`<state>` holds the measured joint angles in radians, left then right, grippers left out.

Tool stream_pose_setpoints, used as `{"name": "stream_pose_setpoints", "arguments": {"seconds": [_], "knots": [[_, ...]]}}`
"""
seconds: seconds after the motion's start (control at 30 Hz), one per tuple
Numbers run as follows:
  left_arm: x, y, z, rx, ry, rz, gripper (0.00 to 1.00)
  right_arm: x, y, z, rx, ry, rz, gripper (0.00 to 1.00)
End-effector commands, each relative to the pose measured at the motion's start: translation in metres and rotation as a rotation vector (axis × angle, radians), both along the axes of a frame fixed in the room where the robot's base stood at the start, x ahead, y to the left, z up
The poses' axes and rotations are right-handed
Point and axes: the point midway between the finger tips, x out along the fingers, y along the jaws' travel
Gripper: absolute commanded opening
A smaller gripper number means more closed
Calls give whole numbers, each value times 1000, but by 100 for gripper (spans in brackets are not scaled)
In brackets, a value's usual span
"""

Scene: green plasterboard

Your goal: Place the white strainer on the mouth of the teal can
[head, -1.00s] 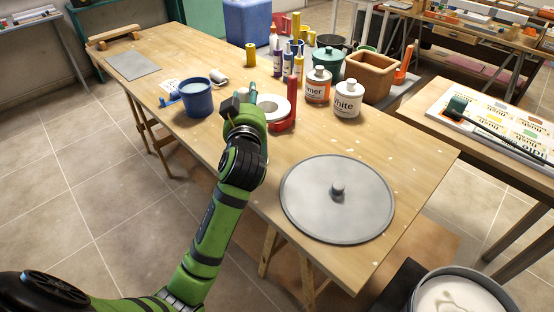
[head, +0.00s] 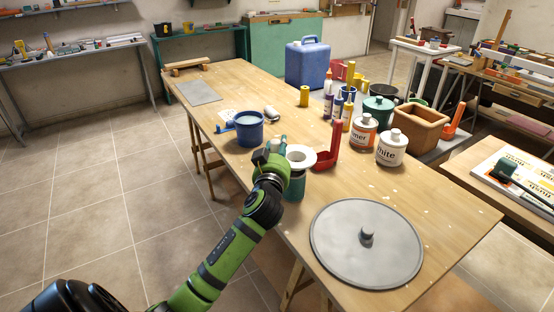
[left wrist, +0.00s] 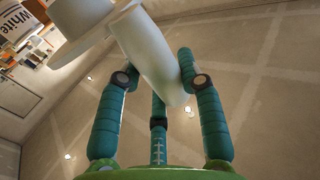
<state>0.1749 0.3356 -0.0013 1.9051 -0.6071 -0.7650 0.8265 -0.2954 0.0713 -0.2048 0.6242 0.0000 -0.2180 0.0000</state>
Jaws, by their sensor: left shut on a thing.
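The teal can (head: 294,190) shows directly below the strainer, partly hidden by my green wrist. The strainer appears over the can's mouth; I cannot tell whether it touches the rim. My right gripper is not in view.
A blue bucket (head: 243,130) stands left of the gripper. A red dustpan-like thing (head: 327,160) is close on the right, with white bottles (head: 391,150) beyond. A large grey round lid (head: 366,255) lies at the table's near end. The table's left edge is close.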

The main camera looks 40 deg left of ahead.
Motion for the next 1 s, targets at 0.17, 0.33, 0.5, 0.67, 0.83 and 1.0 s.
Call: {"name": "stream_pose_setpoints", "arguments": {"seconds": [0.17,0.33,0.5,0.67,0.83,1.0], "knots": [[1,7,-12,1,2,1,0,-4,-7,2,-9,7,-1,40],[1,7,-37,1,3,0,0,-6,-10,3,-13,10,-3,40],[1,6,-44,0,-1,-2,0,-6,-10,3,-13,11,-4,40],[1,6,-44,0,-1,-1,0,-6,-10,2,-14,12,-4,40],[1,6,-47,0,0,0,49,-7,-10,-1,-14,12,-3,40],[1,6,-47,1,0,0,60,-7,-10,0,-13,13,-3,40]]}}
